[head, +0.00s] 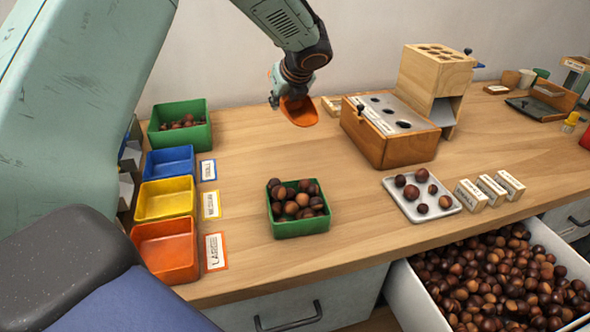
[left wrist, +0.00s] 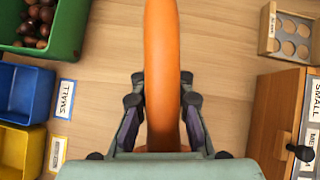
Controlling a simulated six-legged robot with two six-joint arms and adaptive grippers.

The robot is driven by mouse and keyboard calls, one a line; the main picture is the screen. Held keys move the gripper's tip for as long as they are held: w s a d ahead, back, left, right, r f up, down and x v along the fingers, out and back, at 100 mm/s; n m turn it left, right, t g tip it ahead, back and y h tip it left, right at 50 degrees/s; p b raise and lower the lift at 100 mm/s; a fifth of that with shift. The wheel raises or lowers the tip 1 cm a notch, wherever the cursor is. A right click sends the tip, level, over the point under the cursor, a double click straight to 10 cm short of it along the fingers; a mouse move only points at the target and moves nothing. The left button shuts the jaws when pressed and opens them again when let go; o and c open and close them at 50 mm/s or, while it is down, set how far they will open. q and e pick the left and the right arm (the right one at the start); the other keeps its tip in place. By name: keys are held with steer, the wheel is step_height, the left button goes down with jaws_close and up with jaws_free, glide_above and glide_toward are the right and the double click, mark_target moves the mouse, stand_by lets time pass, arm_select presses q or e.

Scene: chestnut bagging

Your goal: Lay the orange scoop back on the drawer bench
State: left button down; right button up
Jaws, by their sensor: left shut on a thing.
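The orange scoop (head: 299,111) is held above the wooden drawer bench (head: 240,158), toward its back. My left gripper (head: 279,92) is shut on the scoop. In the left wrist view the orange scoop (left wrist: 161,70) runs up the middle between the two fingers of my left gripper (left wrist: 161,115), with bare wood below it. The scoop's bowl shows in the head view; most of its handle is hidden by the gripper there. My right gripper is not in view.
Green bins of chestnuts (head: 181,140) (head: 298,222), blue (head: 168,161), yellow (head: 165,199) and orange trays (head: 167,250) stand left and front. A wooden box with holes (head: 390,150) stands right. An open drawer (head: 410,300) holds chestnuts. Bare wood lies between.

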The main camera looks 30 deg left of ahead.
arm_select(q)
steer(key=m+t, duration=0.1)
steer(key=m+b, duration=0.1)
steer(key=b, duration=0.2)
glide_above(282, 141)
steer(key=s+d, duration=0.1)
steer(key=d, duration=0.1)
steer(key=shift+t+h, duration=0.3)
steer(key=f, duration=0.5)
steer(key=shift+a+f, duration=0.25)
steer(key=shift+f, duration=0.1)
step_height(282, 141, down, 4)
steer(key=shift+s+r+b, duration=0.15)
steer(key=shift+r+b, duration=0.1)
steer(key=shift+b, duration=0.85)
steer(key=shift+f, duration=0.4)
steer(key=shift+r, duration=0.15)
steer(key=shift+f+b, duration=0.35)
steer(key=shift+f, duration=0.2)
